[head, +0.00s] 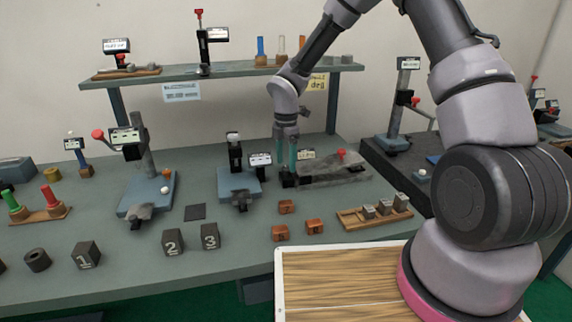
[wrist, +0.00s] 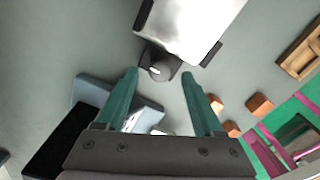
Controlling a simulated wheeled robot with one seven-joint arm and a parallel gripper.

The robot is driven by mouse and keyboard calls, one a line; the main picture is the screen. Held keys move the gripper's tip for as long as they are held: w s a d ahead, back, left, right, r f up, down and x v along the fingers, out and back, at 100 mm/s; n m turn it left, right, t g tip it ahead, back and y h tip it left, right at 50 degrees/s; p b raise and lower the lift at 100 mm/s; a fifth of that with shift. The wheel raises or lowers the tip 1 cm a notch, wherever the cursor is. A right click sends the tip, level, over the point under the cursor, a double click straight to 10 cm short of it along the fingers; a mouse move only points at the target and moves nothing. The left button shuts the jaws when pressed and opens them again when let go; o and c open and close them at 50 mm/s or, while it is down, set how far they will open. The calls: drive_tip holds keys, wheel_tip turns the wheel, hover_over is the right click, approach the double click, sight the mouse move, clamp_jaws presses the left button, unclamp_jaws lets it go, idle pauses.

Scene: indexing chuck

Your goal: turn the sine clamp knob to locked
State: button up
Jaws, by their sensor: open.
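The sine clamp knob (wrist: 158,66) is a dark round knob with a short white mark. In the wrist view it sits just beyond and between the fingertips, at the end of a pale grey plate (wrist: 195,25). In the head view the dark knob (head: 289,181) shows at the left end of the long grey sine fixture (head: 325,172), under my fingers. My gripper (head: 287,170) points down with its green fingers apart and nothing held. It also shows in the wrist view (wrist: 159,76). I cannot tell whether the fingertips touch the knob. The locked marking is not readable.
A blue-based fixture (head: 238,183) stands close left of my gripper. Orange-brown blocks (head: 286,207) lie in front, and a wooden tray (head: 375,214) with grey pieces is at right. A shelf (head: 220,73) runs behind my arm. A red ball (head: 341,154) tops the fixture's right part.

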drive_tip(key=shift+f, duration=0.8)
clamp_jaws()
